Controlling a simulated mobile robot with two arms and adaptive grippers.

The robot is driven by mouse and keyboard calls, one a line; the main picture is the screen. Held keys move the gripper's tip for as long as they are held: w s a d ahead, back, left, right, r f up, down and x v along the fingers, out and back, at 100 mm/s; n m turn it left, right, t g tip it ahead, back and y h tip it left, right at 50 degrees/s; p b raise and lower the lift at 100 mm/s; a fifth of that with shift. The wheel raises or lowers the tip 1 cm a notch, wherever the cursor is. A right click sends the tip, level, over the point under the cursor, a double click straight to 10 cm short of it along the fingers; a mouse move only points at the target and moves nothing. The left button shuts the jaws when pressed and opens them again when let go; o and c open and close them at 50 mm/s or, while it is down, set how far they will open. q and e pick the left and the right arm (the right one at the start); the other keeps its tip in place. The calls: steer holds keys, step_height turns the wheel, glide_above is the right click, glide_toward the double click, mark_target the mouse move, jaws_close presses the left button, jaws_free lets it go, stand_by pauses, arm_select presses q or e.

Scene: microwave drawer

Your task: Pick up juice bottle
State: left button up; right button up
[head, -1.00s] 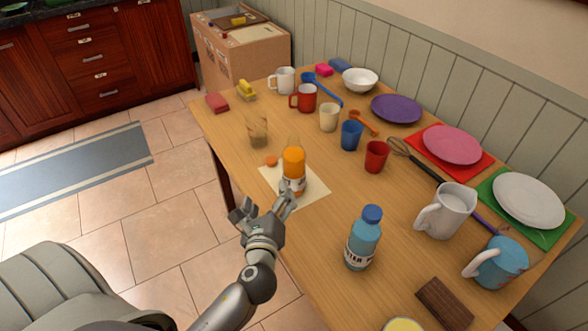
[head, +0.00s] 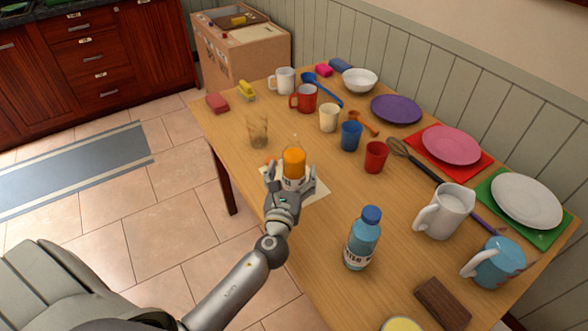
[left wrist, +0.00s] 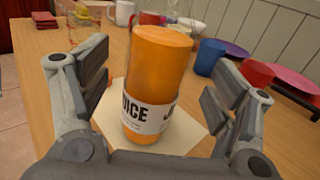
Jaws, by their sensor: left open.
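The orange juice bottle (head: 294,163) stands upright on a pale square mat (head: 319,189) on the wooden table. In the left wrist view the bottle (left wrist: 158,70) has a white label reading "JUICE" and stands between my open fingers. My left gripper (head: 290,176) is open, with a finger on each side of the bottle. In the left wrist view gaps show between the fingers (left wrist: 157,95) and the bottle. The bottle's lower part is partly hidden by the gripper in the head view. My right gripper is not in view.
A clear glass (head: 258,132) stands behind the bottle. A blue water bottle (head: 362,240) stands to the right and nearer. Cups, including a blue one (head: 351,135) and a red one (head: 376,157), stand to the right. The table's left edge is close to my arm.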

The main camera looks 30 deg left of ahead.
arm_select(q)
steer(key=x, duration=0.4)
steer(key=shift+w+a+f, duration=0.1)
steer(key=shift+f, duration=0.1)
steer(key=shift+r, duration=0.1)
steer(key=c, duration=1.5)
